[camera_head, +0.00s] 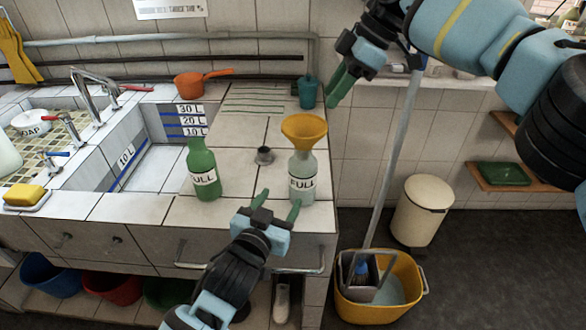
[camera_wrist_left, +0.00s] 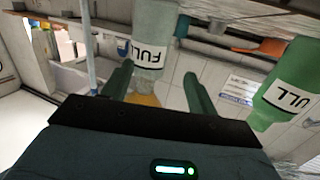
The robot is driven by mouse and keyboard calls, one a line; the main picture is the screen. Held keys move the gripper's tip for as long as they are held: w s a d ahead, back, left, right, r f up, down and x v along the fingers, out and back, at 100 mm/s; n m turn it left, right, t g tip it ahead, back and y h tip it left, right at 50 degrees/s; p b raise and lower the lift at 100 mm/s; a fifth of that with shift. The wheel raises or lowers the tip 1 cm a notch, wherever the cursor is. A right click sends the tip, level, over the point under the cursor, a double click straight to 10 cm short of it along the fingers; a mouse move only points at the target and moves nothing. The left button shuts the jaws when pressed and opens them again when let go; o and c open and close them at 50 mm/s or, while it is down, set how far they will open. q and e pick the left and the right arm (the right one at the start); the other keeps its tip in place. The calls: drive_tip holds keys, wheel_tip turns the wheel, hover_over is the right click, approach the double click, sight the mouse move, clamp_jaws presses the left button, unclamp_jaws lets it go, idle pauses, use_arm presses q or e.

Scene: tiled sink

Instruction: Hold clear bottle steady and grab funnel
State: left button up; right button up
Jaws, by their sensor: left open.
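The clear bottle (camera_head: 302,170), labelled FULL, stands upright on the tiled counter near its right front edge. The yellow funnel (camera_head: 304,130) sits on top of the bottle's mouth. My left gripper (camera_head: 279,203) is open just in front of the bottle, low near its base. In the left wrist view the bottle (camera_wrist_left: 153,35) appears upside down beyond and between the open fingers (camera_wrist_left: 158,80); the funnel (camera_wrist_left: 142,99) is mostly hidden by the gripper body. My right gripper (camera_head: 341,86) hangs above and right of the funnel, apart from it; its finger gap is not clear.
A green bottle (camera_head: 203,172) labelled FULL stands left of the clear one, with a small drain-like fitting (camera_head: 264,155) between. A teal cup (camera_head: 308,92) and orange pan (camera_head: 196,82) are at the back. Sink basins lie left; a yellow bucket (camera_head: 378,308) stands on the floor.

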sight(301, 157)
use_arm(q)
drive_tip(key=shift+t+h, duration=0.4)
drive_tip(key=shift+h, duration=0.1)
drive_tip(key=w+d+r, duration=0.1)
drive_tip(key=r, duration=0.1)
drive_tip(key=w+d+r, duration=0.1)
drive_tip(key=r, duration=0.1)
drive_tip(key=w+d+r, duration=0.1)
drive_tip(key=w+r, duration=0.1)
drive_tip(key=shift+r, duration=0.15)
drive_tip(key=shift+x, duration=3.85)
clamp_jaws()
